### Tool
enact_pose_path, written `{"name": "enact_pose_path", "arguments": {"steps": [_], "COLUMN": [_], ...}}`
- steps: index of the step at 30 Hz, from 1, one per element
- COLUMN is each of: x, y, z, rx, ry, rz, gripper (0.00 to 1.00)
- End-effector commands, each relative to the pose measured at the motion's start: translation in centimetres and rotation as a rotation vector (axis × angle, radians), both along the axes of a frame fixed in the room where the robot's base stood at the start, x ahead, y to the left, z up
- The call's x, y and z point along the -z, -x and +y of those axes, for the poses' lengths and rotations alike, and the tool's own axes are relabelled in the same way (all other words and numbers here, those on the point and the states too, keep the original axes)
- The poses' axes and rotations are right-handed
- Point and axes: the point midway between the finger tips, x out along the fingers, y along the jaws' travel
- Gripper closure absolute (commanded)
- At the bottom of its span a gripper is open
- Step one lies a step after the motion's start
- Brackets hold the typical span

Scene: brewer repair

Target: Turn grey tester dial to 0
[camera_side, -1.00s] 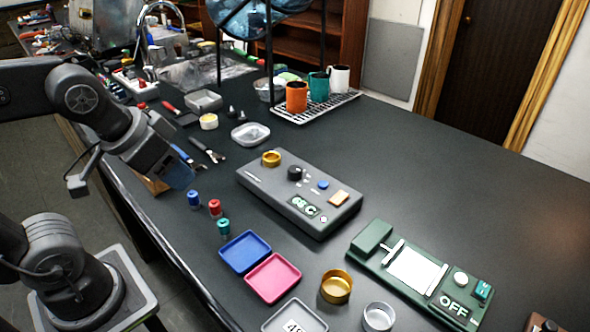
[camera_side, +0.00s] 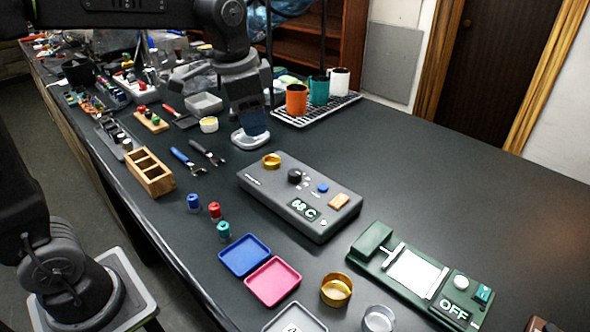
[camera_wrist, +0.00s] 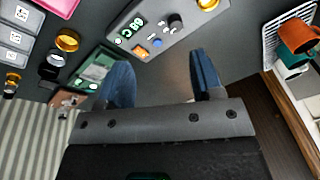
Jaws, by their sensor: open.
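The grey tester (camera_side: 298,194) lies on the dark table, with a black dial (camera_side: 295,176), a brass ring (camera_side: 271,160), a blue button (camera_side: 323,187), an orange switch (camera_side: 339,201) and a lit display (camera_side: 303,209) that seems to read 68 C. The dial's pointer is too small to read. In the wrist view the tester (camera_wrist: 150,35) is at the top, its dial (camera_wrist: 175,22) ahead of the fingers. My gripper (camera_wrist: 160,78) is open and empty, its two blue fingers spread. In the side view my gripper (camera_side: 252,122) is above the table, behind and left of the tester, not touching it.
A green device (camera_side: 415,270) marked OFF lies right of the tester. Blue (camera_side: 245,254) and pink (camera_side: 272,281) trays, small capped vials and a brass cup (camera_side: 336,289) are in front. Mugs (camera_side: 297,98) stand on a rack behind. The table to the right is clear.

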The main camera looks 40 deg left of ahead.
Motion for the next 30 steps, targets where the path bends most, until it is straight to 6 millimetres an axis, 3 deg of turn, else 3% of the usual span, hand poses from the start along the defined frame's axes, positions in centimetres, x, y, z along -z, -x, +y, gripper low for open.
{"name": "enact_pose_path", "arguments": {"steps": [3,10,19,30], "x": [1.2,3.5,5.7,13.1], "y": [-4.4,-9.1,-10.0,-10.2], "z": [-0.4,-0.8,-0.9,-0.6], "rx": [0.117,0.271,0.305,0.302], "ry": [-0.026,-0.051,-0.054,-0.053], "rz": [0.076,0.164,0.185,0.185], "gripper": [0.4,0.4,0.4,0.4]}}
